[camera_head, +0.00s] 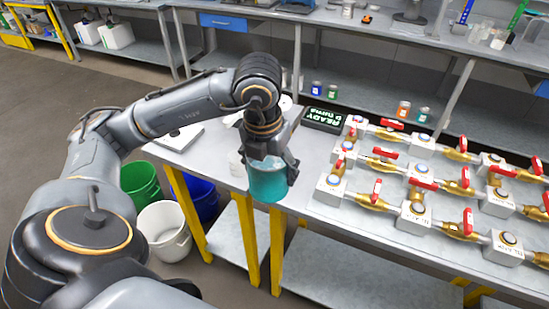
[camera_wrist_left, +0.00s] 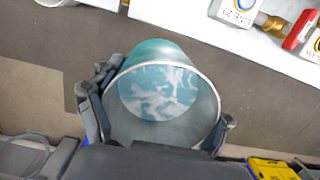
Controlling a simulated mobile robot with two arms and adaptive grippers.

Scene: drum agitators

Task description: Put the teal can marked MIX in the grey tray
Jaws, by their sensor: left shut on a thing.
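My left gripper (camera_head: 268,166) is shut on a teal can (camera_head: 268,185) and holds it in the air at the front edge of the bench. In the left wrist view, the gripper's fingers (camera_wrist_left: 157,112) sit on both sides of the teal can (camera_wrist_left: 150,50). The can's round rim faces the camera, and mottled blue and white shows inside. I cannot read a MIX mark on it. I cannot make out a grey tray in either view. My right gripper is not in view.
Brass valves with red handles (camera_head: 383,162) stand in rows on the bench at right. Green (camera_head: 139,180), white (camera_head: 165,228) and blue (camera_head: 204,200) bins stand on the floor at left. Small cans (camera_head: 403,110) stand at the back.

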